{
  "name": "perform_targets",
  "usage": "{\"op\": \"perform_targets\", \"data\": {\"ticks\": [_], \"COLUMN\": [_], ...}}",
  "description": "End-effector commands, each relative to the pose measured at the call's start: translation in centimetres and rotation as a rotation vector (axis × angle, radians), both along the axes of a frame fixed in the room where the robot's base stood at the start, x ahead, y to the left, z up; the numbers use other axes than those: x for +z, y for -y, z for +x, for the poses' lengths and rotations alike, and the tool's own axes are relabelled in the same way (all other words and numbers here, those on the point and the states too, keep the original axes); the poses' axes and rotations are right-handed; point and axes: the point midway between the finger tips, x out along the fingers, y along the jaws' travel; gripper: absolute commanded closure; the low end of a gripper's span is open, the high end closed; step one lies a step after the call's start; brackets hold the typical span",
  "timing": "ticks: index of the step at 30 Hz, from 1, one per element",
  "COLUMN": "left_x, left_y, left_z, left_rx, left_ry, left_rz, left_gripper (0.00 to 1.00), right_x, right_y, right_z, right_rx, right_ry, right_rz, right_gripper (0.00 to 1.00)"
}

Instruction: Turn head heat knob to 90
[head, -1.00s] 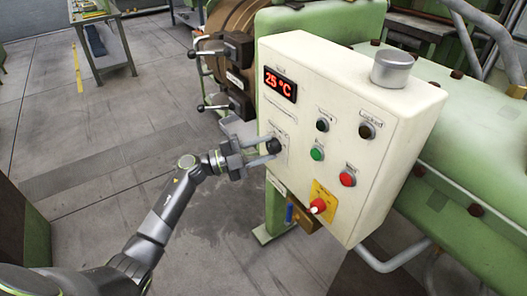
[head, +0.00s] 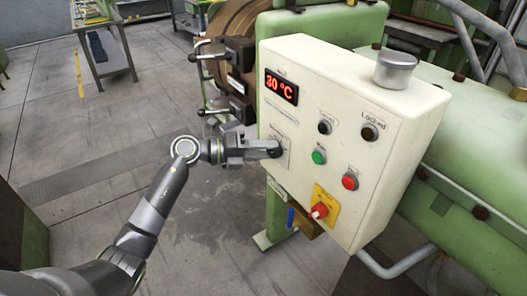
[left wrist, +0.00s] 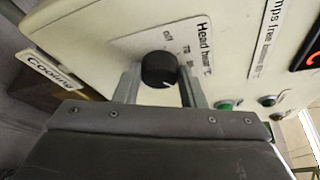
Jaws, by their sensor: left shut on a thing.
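The black head heat knob (head: 277,149) is on the left part of the cream control box (head: 318,68). In the left wrist view, the knob (left wrist: 159,69) sits on a label plate reading "Head heat °C", with "off" and "70" legible; further marks are hard to read. My left gripper (head: 268,148) is shut on the knob, with one finger on each side of it. A pale mark shows on the knob's lower edge in the wrist view. The red display (head: 281,87) reads 30 °C. My right gripper is out of view.
The box also carries a green button (head: 319,157), a red button (head: 350,181), two dark buttons and a red switch on a yellow plate (head: 325,207). A grey cylinder (head: 395,69) stands on top. Green machinery surrounds the box; open floor lies left.

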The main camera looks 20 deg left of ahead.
Motion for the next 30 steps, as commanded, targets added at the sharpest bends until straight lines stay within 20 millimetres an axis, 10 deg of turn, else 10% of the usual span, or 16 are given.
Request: {"op": "perform_targets", "data": {"ticks": [24,25,30], "left_x": [-0.05,-0.05,0.00], "left_y": [0.03,0.03,0.03], "left_z": [-0.10,-0.10,-0.08], "left_rx": [-0.001,-0.001,-0.001], "left_ry": [0.074,0.074,0.074], "left_rz": [0.102,0.102,0.099], "left_gripper": [0.86,0.62,0.42], "right_x": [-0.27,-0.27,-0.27], "right_y": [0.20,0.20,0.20], "right_z": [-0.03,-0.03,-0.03], "right_rx": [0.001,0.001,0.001], "right_ry": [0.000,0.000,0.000], "right_rz": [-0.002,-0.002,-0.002], "right_gripper": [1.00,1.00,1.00]}}
